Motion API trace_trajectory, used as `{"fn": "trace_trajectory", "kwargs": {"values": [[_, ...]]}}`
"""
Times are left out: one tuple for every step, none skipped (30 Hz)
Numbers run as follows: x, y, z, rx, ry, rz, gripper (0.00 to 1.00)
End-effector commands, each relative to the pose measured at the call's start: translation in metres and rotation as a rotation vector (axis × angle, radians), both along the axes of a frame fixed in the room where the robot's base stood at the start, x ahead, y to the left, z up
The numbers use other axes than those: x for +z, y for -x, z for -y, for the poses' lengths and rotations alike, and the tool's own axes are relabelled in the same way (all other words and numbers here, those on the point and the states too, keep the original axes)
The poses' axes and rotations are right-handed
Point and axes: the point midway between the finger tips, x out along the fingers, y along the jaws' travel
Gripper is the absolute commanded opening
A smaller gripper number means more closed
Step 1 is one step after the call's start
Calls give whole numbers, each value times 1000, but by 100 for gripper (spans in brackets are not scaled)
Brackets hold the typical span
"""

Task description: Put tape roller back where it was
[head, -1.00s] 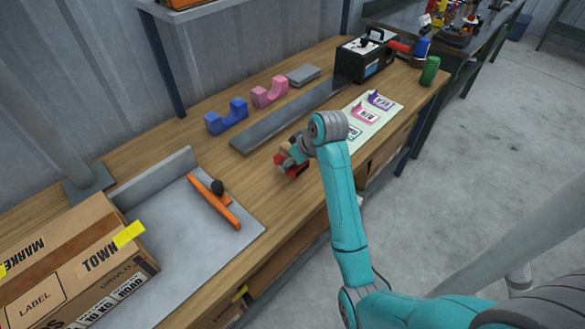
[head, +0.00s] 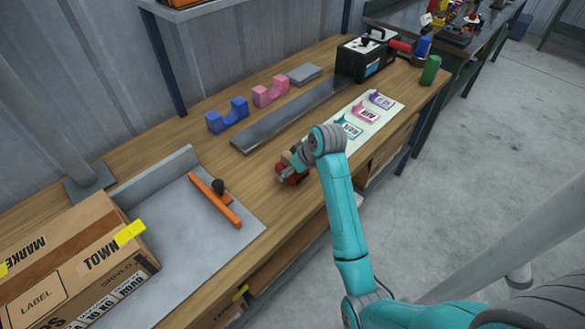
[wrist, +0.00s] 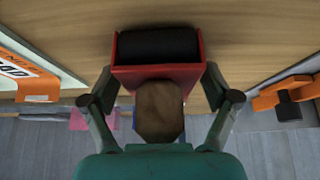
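The tape roller (head: 291,172) has a red frame, a dark roller and a tan handle part. It is low over the front part of the wooden bench, between the grey plate and the pale label mat. In the wrist view, the tape roller (wrist: 158,78) sits centred between my fingers, which press against both sides of its red frame. My gripper (head: 297,165) is shut on it, partly hidden by my wrist in the head view. I cannot tell whether the roller touches the bench.
An orange bar with a black knob (head: 217,199) lies on the grey plate (head: 175,260) to the left. Blue (head: 228,117) and pink (head: 270,91) cradles stand behind a long grey strip (head: 290,115). A label mat (head: 385,118) lies right. Cardboard boxes (head: 70,255) fill the front left.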

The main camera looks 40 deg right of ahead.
Motion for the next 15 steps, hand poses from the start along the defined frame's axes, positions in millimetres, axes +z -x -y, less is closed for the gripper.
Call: {"fn": "trace_trajectory", "kwargs": {"values": [[0,0,0,0,0,0,87],[0,0,0,0,0,0,87],[0,0,0,0,0,0,87],[0,0,0,0,0,0,87],[1,0,0,0,0,0,87],[3,0,0,0,0,1,87],[5,1,0,-1,1,1,87],[7,2,1,-1,1,1,87],[12,4,1,-1,2,3,87],[15,6,1,-1,2,3,87],[19,9,1,-1,2,2,87],[25,12,1,-2,2,4,87],[29,15,1,-1,2,3,87],[34,17,1,0,2,4,87],[40,20,1,0,2,4,87]]}}
